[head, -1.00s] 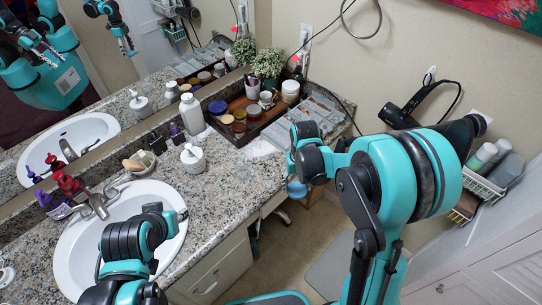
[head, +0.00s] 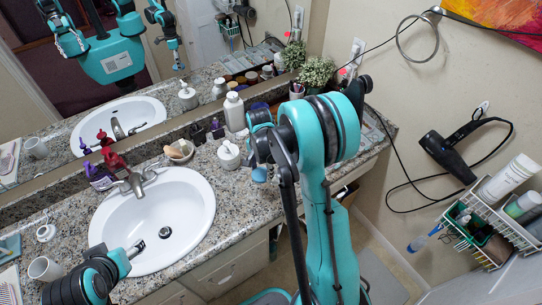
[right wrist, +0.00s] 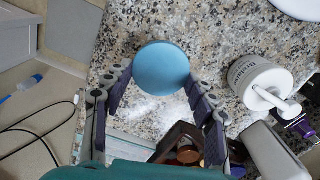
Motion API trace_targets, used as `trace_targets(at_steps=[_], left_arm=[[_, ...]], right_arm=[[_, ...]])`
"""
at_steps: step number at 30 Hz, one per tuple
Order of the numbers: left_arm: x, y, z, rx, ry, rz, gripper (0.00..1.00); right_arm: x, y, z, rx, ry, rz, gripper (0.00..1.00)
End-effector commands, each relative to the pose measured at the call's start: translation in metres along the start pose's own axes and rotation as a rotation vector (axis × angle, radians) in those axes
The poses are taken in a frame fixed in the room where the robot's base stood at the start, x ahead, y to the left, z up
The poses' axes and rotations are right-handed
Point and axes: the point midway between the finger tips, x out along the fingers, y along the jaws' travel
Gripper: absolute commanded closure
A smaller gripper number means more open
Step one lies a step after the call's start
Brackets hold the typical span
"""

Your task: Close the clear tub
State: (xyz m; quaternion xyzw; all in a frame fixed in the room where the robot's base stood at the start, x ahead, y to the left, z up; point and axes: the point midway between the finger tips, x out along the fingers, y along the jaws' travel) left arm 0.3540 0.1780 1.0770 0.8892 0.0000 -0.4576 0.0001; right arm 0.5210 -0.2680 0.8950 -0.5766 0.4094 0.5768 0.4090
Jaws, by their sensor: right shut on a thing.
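My right gripper (right wrist: 160,75) is shut on a round light-blue lid (right wrist: 162,68), held between its fingertips with the flat face showing in the right wrist view. In the head view the lid (head: 260,175) hangs under the gripper, over the speckled counter near its front edge, right of the sink. I cannot make out a clear tub for certain in any view; my right arm hides part of the counter. My left gripper (head: 137,248) is over the front left of the sink, small and dark; its jaw opening cannot be told.
A white lidded jar (head: 229,155) and a white bottle (head: 234,112) stand beyond the lid. The white sink (head: 150,220) lies to the left. A potted plant (head: 316,72) stands at the back. A hair dryer (head: 450,155) and wire baskets (head: 480,235) hang on the right wall.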

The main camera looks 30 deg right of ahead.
Motion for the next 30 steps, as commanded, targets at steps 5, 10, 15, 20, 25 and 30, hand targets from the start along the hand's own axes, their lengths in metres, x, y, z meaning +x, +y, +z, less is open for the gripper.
trace_targets(at_steps=[5, 10, 15, 20, 25, 30], left_arm=[[-0.013, 0.000, -0.010, 0.000, 0.000, 0.000, 0.39], [-0.018, 0.000, -0.013, 0.000, 0.000, 0.000, 0.39], [-0.017, 0.000, -0.012, 0.000, 0.000, 0.000, 0.39], [-0.013, 0.000, -0.009, 0.000, 0.000, 0.000, 0.39], [-0.006, 0.000, -0.004, 0.000, 0.000, 0.000, 0.39], [0.000, 0.000, 0.000, 0.000, 0.000, 0.000, 0.39]], right_arm=[[0.000, 0.001, -0.044, 0.494, 0.000, 0.000, 0.53], [0.004, 0.004, -0.067, 0.767, 0.000, 0.000, 0.53], [0.008, 0.004, -0.072, 0.848, 0.000, 0.000, 0.53], [0.017, 0.004, -0.072, 0.849, 0.000, 0.000, 0.53], [0.030, 0.004, -0.072, 0.847, 0.000, 0.000, 0.53], [0.045, 0.004, -0.072, 0.847, 0.000, 0.000, 0.53]])
